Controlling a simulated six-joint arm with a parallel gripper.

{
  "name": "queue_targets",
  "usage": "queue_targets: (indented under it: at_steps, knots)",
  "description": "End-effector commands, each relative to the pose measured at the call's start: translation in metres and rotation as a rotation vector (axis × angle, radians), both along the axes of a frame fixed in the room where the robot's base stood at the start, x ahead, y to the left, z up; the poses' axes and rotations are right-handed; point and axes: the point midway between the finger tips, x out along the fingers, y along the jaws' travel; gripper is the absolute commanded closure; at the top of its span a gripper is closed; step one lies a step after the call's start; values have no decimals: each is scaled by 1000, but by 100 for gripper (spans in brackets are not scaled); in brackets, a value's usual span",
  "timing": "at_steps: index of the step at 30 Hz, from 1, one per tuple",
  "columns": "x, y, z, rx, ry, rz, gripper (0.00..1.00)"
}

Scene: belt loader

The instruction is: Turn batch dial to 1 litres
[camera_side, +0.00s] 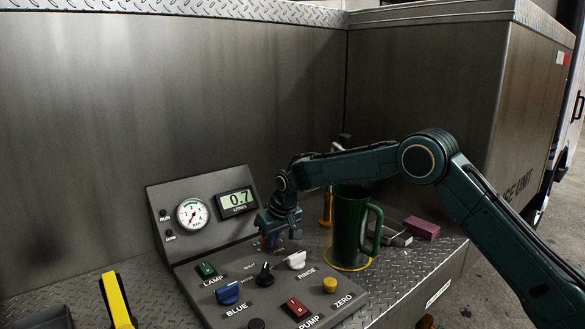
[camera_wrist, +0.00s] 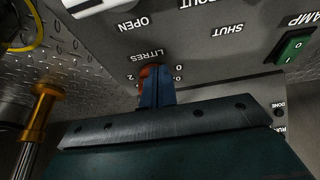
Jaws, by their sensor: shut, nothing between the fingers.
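The litres display (camera_side: 238,202) on the upright panel reads 0.7. The batch dial (camera_wrist: 149,70) is a small orange-red knob beside the LITRES label in the wrist view, mostly hidden behind my fingers. My gripper (camera_side: 270,241) points down at the back of the sloped control panel (camera_side: 215,300). In the wrist view its blue fingers (camera_wrist: 157,88) are shut together, right at the dial. I cannot tell whether they touch it. The dial's pointer is hidden; a 2 and a 0 show around it.
A green mug (camera_side: 350,228) stands in a yellow ring right of the panel, close to my arm. A gauge (camera_side: 193,214) sits behind.

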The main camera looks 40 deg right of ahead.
Motion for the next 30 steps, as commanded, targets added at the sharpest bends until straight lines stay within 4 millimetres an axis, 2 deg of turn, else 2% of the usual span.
queue_targets:
  at_steps: [30]
  knots:
    - [2,5,0,1,0,-126,100]
